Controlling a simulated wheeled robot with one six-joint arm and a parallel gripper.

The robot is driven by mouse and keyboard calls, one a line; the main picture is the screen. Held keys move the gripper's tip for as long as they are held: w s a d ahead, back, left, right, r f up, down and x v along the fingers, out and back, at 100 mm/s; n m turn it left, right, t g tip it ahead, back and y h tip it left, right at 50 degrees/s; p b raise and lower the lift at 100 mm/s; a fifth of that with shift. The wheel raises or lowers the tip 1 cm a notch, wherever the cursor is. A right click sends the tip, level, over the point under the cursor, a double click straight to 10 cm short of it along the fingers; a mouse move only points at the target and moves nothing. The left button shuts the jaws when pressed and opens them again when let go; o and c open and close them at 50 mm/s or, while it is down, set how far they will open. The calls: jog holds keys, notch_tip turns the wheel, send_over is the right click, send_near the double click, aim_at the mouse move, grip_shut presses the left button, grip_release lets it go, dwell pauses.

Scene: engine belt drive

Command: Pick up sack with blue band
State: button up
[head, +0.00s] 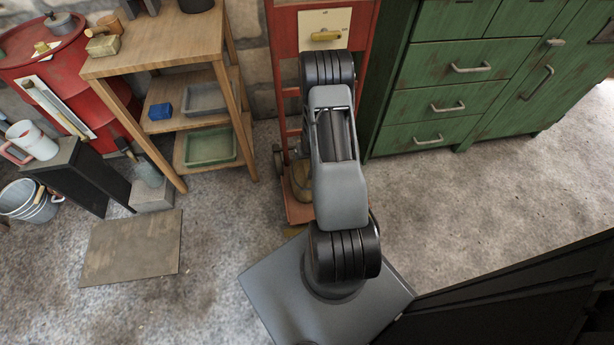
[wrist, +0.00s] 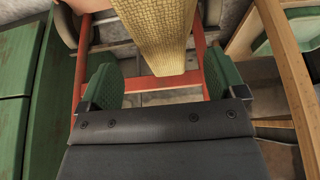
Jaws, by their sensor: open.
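In the wrist view a tan, coarsely woven sack (wrist: 158,35) hangs into the picture from the top edge. Only part of it shows, and no blue band is visible on it. My gripper (wrist: 160,82) is open, with one green-padded finger on each side of the sack in the picture. Gaps show between the sack and both fingers, and nothing is held. In the head view my arm hides the gripper and most of what lies behind it. A tan-brown shape (head: 301,181) shows low on the red hand truck (head: 283,75); I cannot tell if it is the sack.
Green cabinets (head: 440,100) stand close on the right. A red drum (head: 62,65) is far left.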

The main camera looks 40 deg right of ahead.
jog(key=b+x, duration=0.2)
jog(key=x, duration=0.1)
jog(key=shift+w+a+f, duration=0.1)
jog(key=shift+f, duration=0.3)
jog(key=shift+x, duration=0.85)
jog(key=shift+r, duration=0.1)
jog(key=shift+f+b, duration=0.25)
jog(key=shift+b, duration=0.2)
jog(key=c, duration=1.6)
jog(key=shift+w+r, duration=0.15)
jog(key=shift+w, duration=0.05)
grip_shut()
jog(key=shift+r, duration=0.1)
